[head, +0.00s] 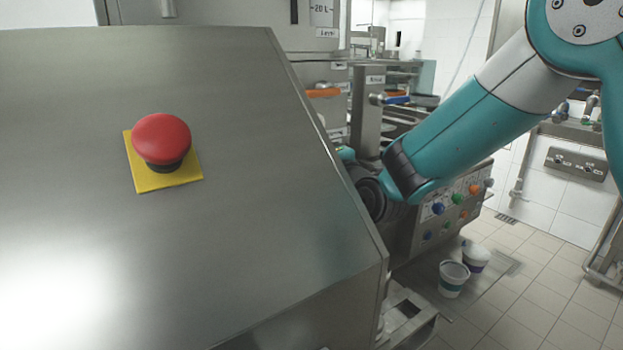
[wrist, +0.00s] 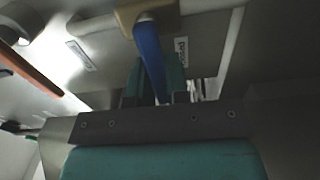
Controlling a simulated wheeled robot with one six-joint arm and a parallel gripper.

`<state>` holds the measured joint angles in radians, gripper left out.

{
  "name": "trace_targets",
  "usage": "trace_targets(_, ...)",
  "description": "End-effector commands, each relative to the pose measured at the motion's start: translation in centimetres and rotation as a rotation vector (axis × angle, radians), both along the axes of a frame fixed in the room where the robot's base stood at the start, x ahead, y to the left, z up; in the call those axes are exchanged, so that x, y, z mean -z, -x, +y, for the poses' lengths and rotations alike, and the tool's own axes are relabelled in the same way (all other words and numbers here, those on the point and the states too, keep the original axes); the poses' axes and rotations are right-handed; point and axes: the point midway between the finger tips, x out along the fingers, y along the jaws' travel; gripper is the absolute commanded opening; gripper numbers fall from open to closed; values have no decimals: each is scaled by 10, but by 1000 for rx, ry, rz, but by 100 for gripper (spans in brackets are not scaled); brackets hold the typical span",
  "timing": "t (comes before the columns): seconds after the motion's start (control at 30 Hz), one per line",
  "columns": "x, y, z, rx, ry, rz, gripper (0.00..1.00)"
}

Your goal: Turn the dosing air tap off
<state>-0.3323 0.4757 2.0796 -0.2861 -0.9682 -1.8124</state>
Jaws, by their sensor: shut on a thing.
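In the wrist view a blue tap lever (wrist: 150,58) hangs from a tan valve body (wrist: 146,13). A small label (wrist: 181,52) beside it is too small to read surely, so I cannot confirm from it that this is the dosing air tap. My gripper (wrist: 156,84) has its two teal fingers on either side of the lever's lower end and is shut on it. In the head view the steel cabinet's edge hides most of my gripper and this lever.
An orange handle (wrist: 32,58) lies to the left in the wrist view. In the head view, an orange handle (head: 323,92) and another blue handle (head: 397,100) are behind the steel cabinet (head: 230,235) with its red button (head: 161,137). Buckets (head: 453,279) stand on the floor.

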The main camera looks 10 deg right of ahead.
Motion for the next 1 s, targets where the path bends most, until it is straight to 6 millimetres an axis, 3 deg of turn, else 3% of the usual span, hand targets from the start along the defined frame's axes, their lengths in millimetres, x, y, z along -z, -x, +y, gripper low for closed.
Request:
trace_targets(0.33, 2, 1, 0, 0, 16, 0, 0)
trace_targets(0.37, 2, 1, 0, 0, 16, 0, 20)
trace_targets(0.47, 2, 1, 1, 0, 14, -1, 42)
trace_targets(0.8, 2, 4, -1, -1, 12, -2, 42)
trace_targets(1.0, 3, 30, -15, 2, 11, -3, 42)
